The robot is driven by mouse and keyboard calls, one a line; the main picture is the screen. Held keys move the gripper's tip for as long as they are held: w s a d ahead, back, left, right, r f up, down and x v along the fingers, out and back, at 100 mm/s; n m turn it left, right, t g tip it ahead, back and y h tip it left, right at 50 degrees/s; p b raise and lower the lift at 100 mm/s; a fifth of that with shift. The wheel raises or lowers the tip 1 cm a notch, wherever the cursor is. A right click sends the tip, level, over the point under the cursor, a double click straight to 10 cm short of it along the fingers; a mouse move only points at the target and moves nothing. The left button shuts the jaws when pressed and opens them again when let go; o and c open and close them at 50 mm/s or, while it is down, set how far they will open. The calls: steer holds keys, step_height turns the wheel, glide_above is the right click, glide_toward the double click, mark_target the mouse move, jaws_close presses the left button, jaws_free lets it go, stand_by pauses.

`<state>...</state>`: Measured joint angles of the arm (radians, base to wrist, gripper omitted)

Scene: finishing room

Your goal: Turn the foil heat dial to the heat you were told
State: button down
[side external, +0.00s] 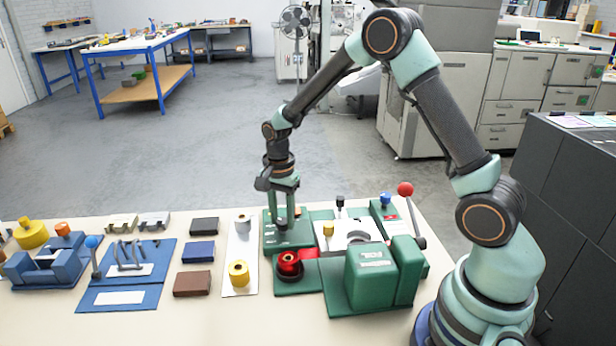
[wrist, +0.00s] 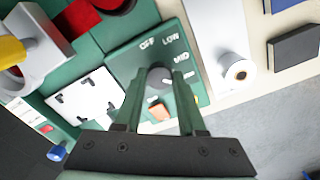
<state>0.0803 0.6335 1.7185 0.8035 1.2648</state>
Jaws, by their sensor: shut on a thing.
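The foil heat dial (wrist: 160,76) is a dark grey round knob on a green panel (wrist: 124,62). White words OFF, LOW and MID run around it in the wrist view; further marks past MID are partly covered by a finger. My gripper (wrist: 161,82) is shut on the dial, one finger on each side. Which word the dial points at I cannot tell. A small orange part (wrist: 160,108) sits on the panel beside the dial.
A red foil roll (side external: 289,264) and the green press (side external: 372,277) with a red-knobbed lever (side external: 405,190) stand close by. A pale strip (side external: 240,285) with a yellow roll (side external: 238,273) lies left of the panel. Dark blocks (side external: 198,252) lie further left.

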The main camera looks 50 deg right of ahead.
mark_target(282, 220)
steer(key=shift+m, duration=0.5)
steer(key=c, duration=0.5)
jaws_free()
steer(key=shift+r, duration=0.1)
step_height(282, 220, up, 12)
stand_by(0.3)
